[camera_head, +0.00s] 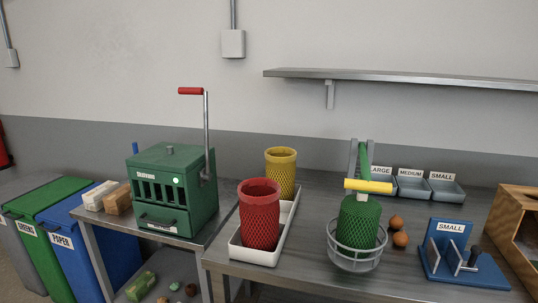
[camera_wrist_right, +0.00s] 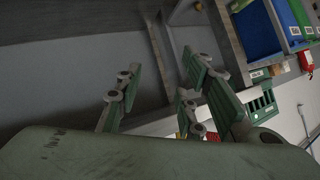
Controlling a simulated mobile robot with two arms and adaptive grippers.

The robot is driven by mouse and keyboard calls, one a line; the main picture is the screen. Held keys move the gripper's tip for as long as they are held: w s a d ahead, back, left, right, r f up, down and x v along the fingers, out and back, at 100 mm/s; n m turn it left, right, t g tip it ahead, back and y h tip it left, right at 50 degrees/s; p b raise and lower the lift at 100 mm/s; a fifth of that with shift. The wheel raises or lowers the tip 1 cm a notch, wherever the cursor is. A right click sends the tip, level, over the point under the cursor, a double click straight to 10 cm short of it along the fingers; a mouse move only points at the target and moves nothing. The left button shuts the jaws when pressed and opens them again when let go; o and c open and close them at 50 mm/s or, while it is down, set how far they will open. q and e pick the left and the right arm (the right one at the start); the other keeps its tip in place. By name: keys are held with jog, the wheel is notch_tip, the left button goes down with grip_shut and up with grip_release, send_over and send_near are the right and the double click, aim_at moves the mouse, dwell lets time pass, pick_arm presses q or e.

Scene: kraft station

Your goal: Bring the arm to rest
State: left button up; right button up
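Neither of my arms shows in the head view. In the right wrist view my right gripper (camera_wrist_right: 160,85) has its green-padded fingers spread well apart. Nothing is held between them. The gripper is seen against the grey wall and metal table legs, below or beside the tables. My left gripper is in neither view.
A green machine with a red-handled crank (camera_head: 172,190) stands on the left table. Red (camera_head: 260,215) and yellow (camera_head: 281,170) mesh baskets stand in a white tray (camera_head: 245,254). A green mesh basket (camera_head: 360,220) sits in a wire holder (camera_head: 357,262). Bins (camera_head: 87,250) stand left.

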jog(key=s+d+f+n+g+h, duration=0.1)
jog(key=s+d+f+n+g, duration=0.1)
jog(key=s+f+g, duration=0.45)
jog(key=s+d+f+n+g+h, duration=0.1)
jog(key=s+d+f+n+h, duration=0.15)
jog(key=s, duration=0.75)
notch_tip(320, 180, down, 25)
jog(key=s+p, duration=0.1)
jog(key=s, duration=0.1)
jog(key=s+d+f+g+p, duration=0.1)
jog(key=s+d+f+g, duration=0.1)
jog(key=s+f, duration=1.2)
jog(key=s, duration=0.3)
jog(key=shift+d+f, duration=0.25)
jog(key=shift+f, duration=0.05)
jog(key=shift+y, duration=0.25)
